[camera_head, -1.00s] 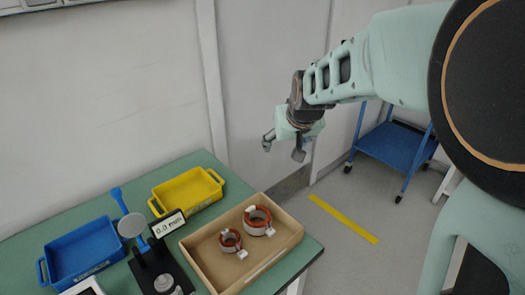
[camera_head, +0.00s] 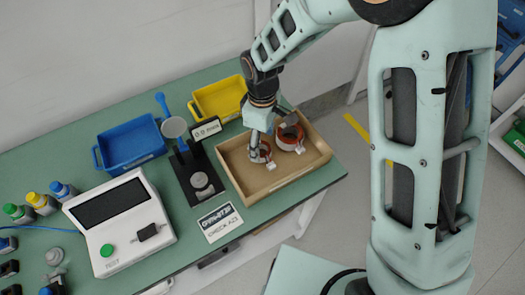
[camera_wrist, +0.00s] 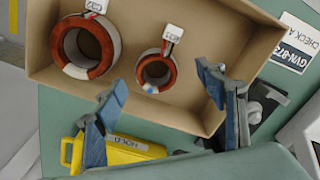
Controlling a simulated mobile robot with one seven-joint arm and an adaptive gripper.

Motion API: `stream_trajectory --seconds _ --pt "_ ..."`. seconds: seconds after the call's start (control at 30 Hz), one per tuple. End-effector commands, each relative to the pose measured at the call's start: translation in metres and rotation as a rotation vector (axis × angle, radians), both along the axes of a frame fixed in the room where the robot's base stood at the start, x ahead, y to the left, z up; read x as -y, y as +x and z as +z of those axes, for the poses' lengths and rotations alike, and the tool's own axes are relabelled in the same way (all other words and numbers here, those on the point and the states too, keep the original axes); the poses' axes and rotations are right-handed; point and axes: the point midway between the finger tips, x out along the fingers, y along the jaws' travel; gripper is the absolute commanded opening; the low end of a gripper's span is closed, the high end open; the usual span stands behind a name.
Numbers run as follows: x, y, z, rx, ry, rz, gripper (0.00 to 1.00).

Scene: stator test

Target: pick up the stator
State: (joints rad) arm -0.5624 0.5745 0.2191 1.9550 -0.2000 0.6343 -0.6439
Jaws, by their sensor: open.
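Two stators with red-brown rings and white connectors stand in an open cardboard tray (camera_head: 250,187). The larger stator (camera_head: 291,144) is on the right in the head view; the smaller stator (camera_head: 265,157) is left of it, partly hidden by a finger. In the wrist view the larger stator (camera_wrist: 112,38) is at the upper left and the smaller stator (camera_wrist: 141,73) is near the middle. My gripper (camera_head: 268,140) is open and empty above the tray. In the wrist view my gripper (camera_wrist: 161,78) has its fingertips either side of the smaller stator, apart from it.
A yellow bin (camera_head: 219,98) and a blue bin (camera_head: 130,146) stand behind and left of the tray. A black gauge stand (camera_head: 188,160) is close to the tray's left wall. A white tester (camera_head: 122,222) sits further left on the green table (camera_head: 75,150).

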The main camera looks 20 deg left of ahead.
Motion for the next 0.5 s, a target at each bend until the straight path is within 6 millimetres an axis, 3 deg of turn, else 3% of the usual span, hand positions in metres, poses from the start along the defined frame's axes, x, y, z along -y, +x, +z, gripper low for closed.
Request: stream_trajectory --seconds 0.5 --pt "-0.005 0.006 -0.05 0.002 0.0 -0.001 0.65"
